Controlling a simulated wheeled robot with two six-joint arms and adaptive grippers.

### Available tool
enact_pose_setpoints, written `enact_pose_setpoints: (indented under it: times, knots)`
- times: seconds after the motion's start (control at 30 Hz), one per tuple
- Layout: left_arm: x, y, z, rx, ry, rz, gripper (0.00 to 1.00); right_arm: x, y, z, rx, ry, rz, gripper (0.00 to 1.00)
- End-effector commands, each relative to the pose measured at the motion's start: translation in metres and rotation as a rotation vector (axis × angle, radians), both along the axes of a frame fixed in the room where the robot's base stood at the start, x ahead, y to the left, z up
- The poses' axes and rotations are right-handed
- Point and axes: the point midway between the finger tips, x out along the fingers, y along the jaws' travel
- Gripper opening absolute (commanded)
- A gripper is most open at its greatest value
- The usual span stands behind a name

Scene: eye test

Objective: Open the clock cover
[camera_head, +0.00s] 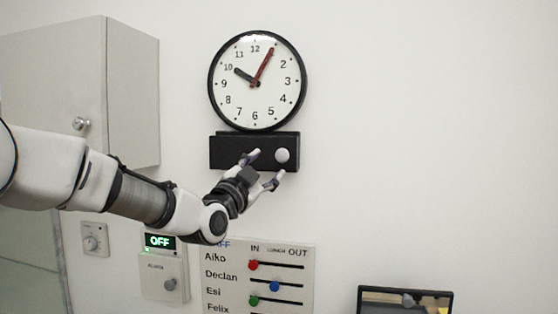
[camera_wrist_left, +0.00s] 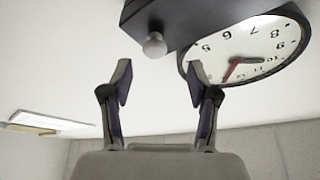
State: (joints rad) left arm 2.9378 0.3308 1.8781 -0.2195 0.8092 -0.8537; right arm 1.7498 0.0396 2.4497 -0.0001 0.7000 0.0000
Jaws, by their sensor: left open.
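The round wall clock (camera_head: 257,110) has a black rim, a white face, a black hand near 10 and a red hand near 1. It also shows in the left wrist view (camera_wrist_left: 265,45). Directly below it is a black box-like cover (camera_head: 225,152) with a round white knob (camera_head: 282,155) on its right part. In the left wrist view the knob (camera_wrist_left: 154,46) lies just beyond the fingertips, between their lines. My left gripper (camera_head: 267,165) is open and empty in front of the cover, its fingers partly hiding it. My right gripper is out of view.
A wall cabinet (camera_head: 132,90) with a knob is at the left. Below are a dial (camera_head: 93,238), a box with a green OFF display (camera_head: 160,242), and a name board with sliders (camera_head: 290,254). A dark-framed panel (camera_head: 440,298) is at lower right. The right wall is bare.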

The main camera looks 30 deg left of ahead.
Motion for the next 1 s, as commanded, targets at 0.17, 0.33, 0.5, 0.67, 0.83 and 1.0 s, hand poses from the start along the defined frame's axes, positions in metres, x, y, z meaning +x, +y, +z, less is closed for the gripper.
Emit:
enact_pose_setpoints:
  times: [0.17,0.33,0.5,0.67,0.83,1.0]
  knots:
    - [0.033,-0.001,0.015,0.001,0.004,0.000,0.60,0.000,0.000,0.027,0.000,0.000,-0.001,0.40]
    - [0.060,-0.001,0.021,0.000,0.004,0.000,0.60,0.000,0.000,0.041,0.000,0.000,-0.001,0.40]
    - [0.068,-0.001,0.020,-0.001,0.004,-0.002,0.60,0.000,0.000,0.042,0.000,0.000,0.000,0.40]
    - [0.067,-0.001,0.019,-0.002,0.004,-0.003,0.56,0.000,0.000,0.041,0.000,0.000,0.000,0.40]
    - [0.067,-0.001,0.019,-0.002,0.004,-0.003,0.00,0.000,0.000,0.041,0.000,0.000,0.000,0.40]
    - [0.067,-0.001,0.019,-0.002,0.004,-0.003,0.00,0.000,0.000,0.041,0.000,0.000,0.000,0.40]
